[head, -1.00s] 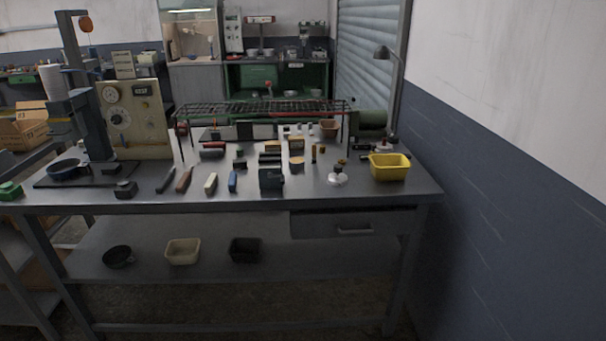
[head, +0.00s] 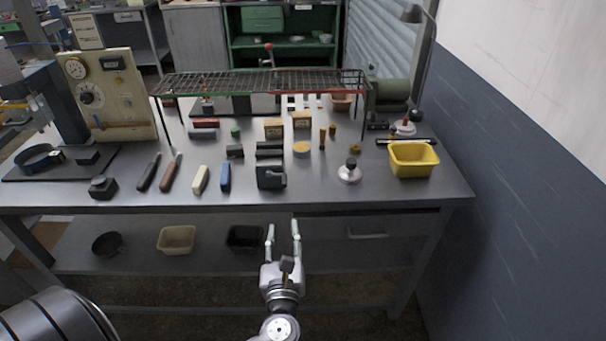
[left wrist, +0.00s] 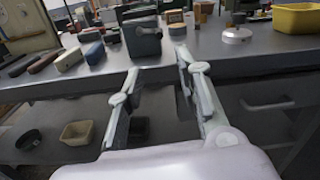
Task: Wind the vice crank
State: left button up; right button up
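The vice (head: 270,174) is a small dark block-like tool at the front edge of the bench, near the middle. In the left wrist view the vice (left wrist: 142,38) stands just beyond the fingers, a little left of centre. My left gripper (head: 283,229) is open and empty, in front of the bench edge and short of the vice, fingers pointing at the bench. Its two fingers also show in the left wrist view (left wrist: 157,66), spread apart. My right gripper is not in view.
The bench (head: 330,190) also holds a blue-handled tool (head: 225,177), a white-handled one (head: 200,179), a round silver-based item (head: 349,171) and a yellow bin (head: 413,159). A wire rack (head: 260,82) stands behind. A drawer (head: 370,228) and lower shelf are below.

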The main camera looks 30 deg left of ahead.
aim_at(284, 183)
pick_arm(q)
jog(key=p+x, duration=0.2)
jog(key=x, duration=1.3)
jog(key=shift+w+r+p, duration=0.1)
jog(key=shift+w+p, duration=0.05)
jog(key=shift+p, duration=0.2)
jog(key=shift+w+a, duration=0.4)
jog(key=shift+w, duration=0.15)
jog(key=shift+w+a, duration=0.1)
grip_shut()
